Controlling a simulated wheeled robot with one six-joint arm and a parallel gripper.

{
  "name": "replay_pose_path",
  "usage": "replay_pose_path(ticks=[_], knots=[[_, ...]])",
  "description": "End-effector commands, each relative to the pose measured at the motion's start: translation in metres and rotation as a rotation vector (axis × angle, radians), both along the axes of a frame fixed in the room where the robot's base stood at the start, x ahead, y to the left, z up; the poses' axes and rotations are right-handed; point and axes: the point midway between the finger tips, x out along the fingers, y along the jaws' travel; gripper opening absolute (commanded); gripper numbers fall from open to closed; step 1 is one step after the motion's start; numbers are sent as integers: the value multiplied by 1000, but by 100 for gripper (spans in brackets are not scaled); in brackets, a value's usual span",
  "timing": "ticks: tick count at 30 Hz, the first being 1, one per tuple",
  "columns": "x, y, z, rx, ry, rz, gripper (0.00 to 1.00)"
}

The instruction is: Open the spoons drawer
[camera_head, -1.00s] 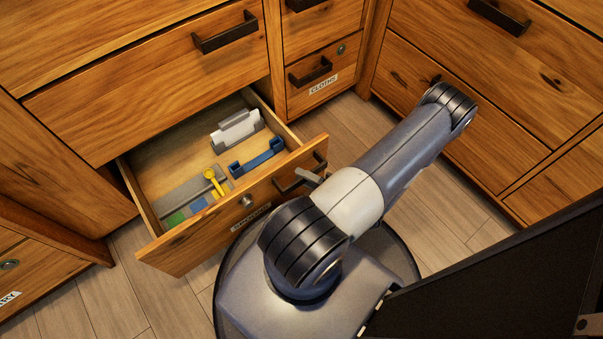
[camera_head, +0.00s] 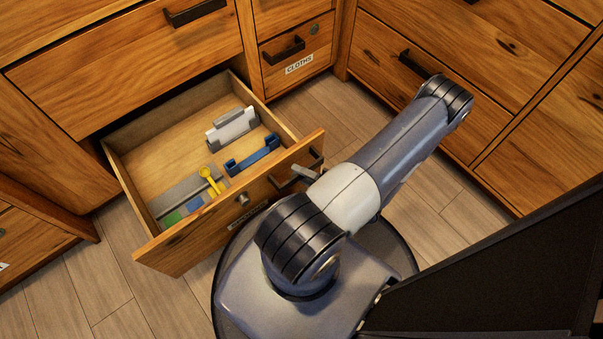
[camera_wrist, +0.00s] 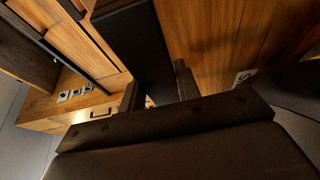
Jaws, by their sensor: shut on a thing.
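The drawer (camera_head: 165,262) with a dark bar handle (camera_head: 283,182) stands pulled out a long way from the cabinet. Inside lie a yellow spoon (camera_head: 208,178), a blue holder-like piece (camera_head: 252,156), a white and grey piece (camera_head: 232,130) and small coloured blocks. My gripper (camera_head: 305,173) is shut on the drawer handle, mostly hidden by my arm. In the wrist view, the dark handle (camera_wrist: 138,40) runs between the fingers of my gripper (camera_wrist: 158,88).
A closed drawer labelled CLOTHS (camera_head: 299,65) is behind, with a closed drawer (camera_head: 130,60) above the open one. More closed drawers (camera_head: 430,90) line the right side. Bare plank floor (camera_head: 70,275) shows left of the open drawer.

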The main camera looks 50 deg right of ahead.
Motion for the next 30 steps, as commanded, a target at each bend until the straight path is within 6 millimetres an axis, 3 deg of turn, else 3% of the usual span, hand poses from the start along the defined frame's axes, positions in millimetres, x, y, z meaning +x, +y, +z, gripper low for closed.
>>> replay_pose_path(ticks=[11, 12, 19, 30], knots=[[0, -1, -1, -1, 2, -2, 0], [0, -1, -1, -1, 2, -2, 35], [0, -1, 0, -1, 1, -1, 54], [-6, -2, 0, -1, 0, -4, 54]])
